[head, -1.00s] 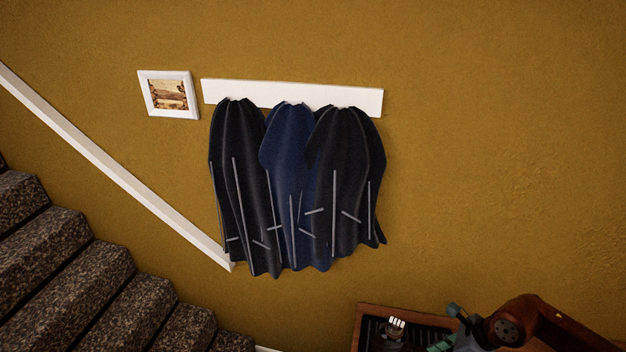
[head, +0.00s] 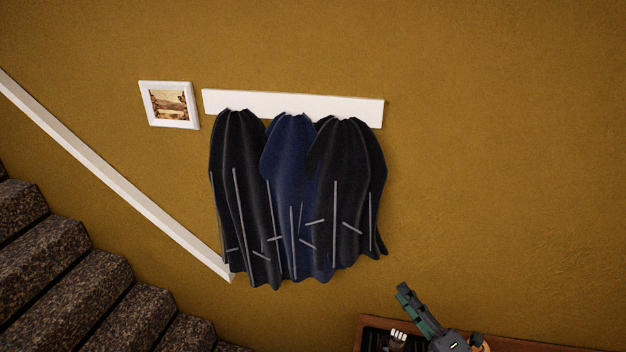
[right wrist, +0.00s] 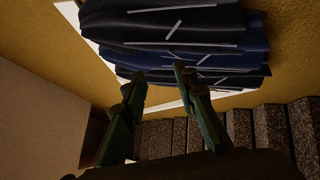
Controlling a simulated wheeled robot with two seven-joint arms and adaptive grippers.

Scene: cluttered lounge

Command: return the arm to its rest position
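My right gripper (head: 405,290) shows at the bottom right of the head view, dark with green parts, pointing up and to the left. In the right wrist view its two fingers (right wrist: 160,76) stand apart with nothing between them, so it is open and empty. Beyond the fingers in that view hang dark and blue coats (right wrist: 180,45). My left gripper is in neither view.
Coats (head: 290,200) hang from a white rail (head: 290,103) on the ochre wall, beside a framed picture (head: 170,105). Carpeted stairs (head: 60,270) are at left. A wooden piece with a dark inside (head: 362,336) holds a white-topped object (head: 398,336) below my gripper.

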